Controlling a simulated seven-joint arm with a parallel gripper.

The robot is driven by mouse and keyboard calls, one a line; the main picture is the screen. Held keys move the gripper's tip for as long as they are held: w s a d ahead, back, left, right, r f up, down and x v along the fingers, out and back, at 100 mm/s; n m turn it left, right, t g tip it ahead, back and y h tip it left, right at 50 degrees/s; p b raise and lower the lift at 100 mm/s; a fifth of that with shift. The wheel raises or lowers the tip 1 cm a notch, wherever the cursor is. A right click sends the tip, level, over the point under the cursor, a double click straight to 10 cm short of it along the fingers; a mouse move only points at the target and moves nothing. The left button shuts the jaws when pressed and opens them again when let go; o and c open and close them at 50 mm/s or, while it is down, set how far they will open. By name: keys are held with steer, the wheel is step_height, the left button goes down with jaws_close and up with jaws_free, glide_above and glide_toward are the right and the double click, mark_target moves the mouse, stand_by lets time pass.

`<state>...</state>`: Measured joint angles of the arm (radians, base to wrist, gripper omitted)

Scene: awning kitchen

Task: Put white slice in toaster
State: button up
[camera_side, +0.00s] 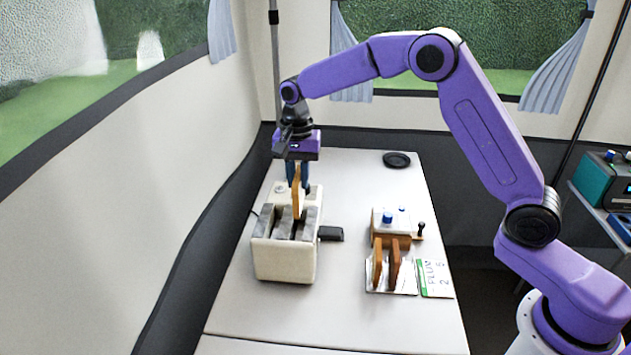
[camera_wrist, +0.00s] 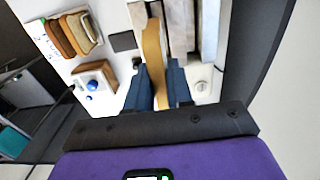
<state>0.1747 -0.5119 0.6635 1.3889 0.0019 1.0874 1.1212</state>
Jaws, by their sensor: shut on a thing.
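The toaster (camera_side: 285,262) is a cream box with grey slot plates on top, standing on the left of the table. It also shows at the top of the wrist view (camera_wrist: 206,30). My gripper (camera_side: 298,178) is over the toaster's far part, pointing down, shut on a slice (camera_side: 296,200). The slice is upright and edge-on, and shows a tan-brown face. In the wrist view the slice (camera_wrist: 155,60) stands between the blue fingers, beside the toaster's pale slot walls. Its lower edge is at about the toaster's top; I cannot tell whether it is inside a slot.
A metal rack (camera_side: 404,286) holds two upright brown slices (camera_side: 386,266) right of the toaster. Behind it is a wooden-sided box with a blue knob (camera_side: 389,219). A printed card (camera_side: 434,279) lies beside the rack. A black disc (camera_side: 397,160) lies at the back. The table front is clear.

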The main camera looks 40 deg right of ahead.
steer(key=shift+f, duration=4.25)
steer(key=o, duration=1.1)
steer(key=shift+r, duration=3.45)
steer(key=shift+a, duration=0.1)
